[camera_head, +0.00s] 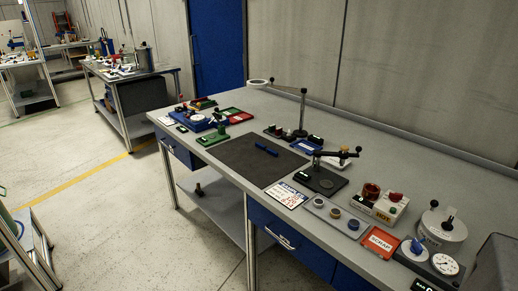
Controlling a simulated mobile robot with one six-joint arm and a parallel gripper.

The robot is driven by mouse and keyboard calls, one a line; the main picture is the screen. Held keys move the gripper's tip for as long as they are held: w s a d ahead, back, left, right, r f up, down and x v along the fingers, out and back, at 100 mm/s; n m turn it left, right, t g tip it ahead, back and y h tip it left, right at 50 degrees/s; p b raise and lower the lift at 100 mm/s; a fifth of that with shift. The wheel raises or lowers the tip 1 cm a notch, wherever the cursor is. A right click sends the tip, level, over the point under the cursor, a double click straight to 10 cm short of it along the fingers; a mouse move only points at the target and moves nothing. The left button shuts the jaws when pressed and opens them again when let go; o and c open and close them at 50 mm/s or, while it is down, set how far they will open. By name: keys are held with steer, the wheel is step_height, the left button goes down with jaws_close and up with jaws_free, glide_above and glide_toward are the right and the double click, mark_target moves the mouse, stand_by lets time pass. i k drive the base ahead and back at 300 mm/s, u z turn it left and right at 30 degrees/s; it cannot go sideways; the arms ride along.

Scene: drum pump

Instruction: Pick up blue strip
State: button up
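A short blue strip (266,149) lies flat on the dark mat (240,160) on the grey workbench, near the mat's right part. It lies at a slant and nothing touches it from above. My gripper is not in view, so its state and its place relative to the strip do not show.
Left of the mat stand a green fixture (213,137) and a blue tray of small parts (198,122). Right of it are a black stand with a horizontal arm (322,180), a white printed card (286,194) and a red scrap tray (379,242). An upright post (302,110) rises behind.

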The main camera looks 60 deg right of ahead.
mark_target(258, 145)
steer(key=z, duration=0.05)
steer(key=i, duration=0.9)
